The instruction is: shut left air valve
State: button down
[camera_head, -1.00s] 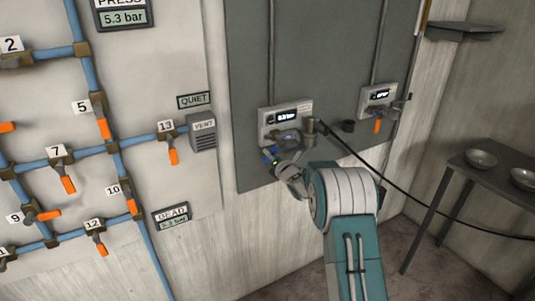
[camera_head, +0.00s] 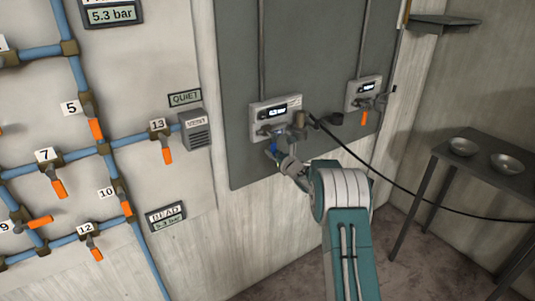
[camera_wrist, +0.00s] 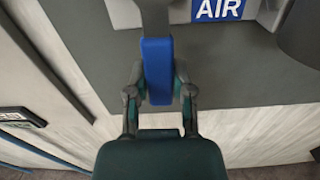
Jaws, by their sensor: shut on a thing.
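The left air valve has a blue lever (camera_wrist: 157,70), which hangs straight down in the wrist view beside a blue AIR label (camera_wrist: 218,9). My gripper (camera_wrist: 158,92) is shut on the lower part of this lever, one finger on each side. In the head view my gripper (camera_head: 277,156) is at the blue lever, just below the left grey valve unit (camera_head: 276,117) with its small lit display. My wrist hides part of the lever there.
A second unit (camera_head: 363,93) with an orange lever (camera_head: 365,118) is to the right on the grey panel (camera_head: 235,160). A black hose (camera_head: 385,182) runs right from the panel. Blue pipes (camera_head: 82,157) with orange levers cover the left wall. Metal bowls (camera_head: 463,147) stand on a table (camera_head: 481,165).

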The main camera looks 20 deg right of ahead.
jog(key=shift+d+f+n, duration=0.15)
jog(key=shift+f+n, duration=0.15)
dwell(0.4)
jog(key=shift+c, duration=2.4)
grip_release()
jog(key=shift+r, duration=0.1)
jog(key=shift+r, duration=0.1)
jog(key=shift+d, duration=0.1)
jog(key=v, duration=1.2)
jog(key=shift+w, duration=0.1)
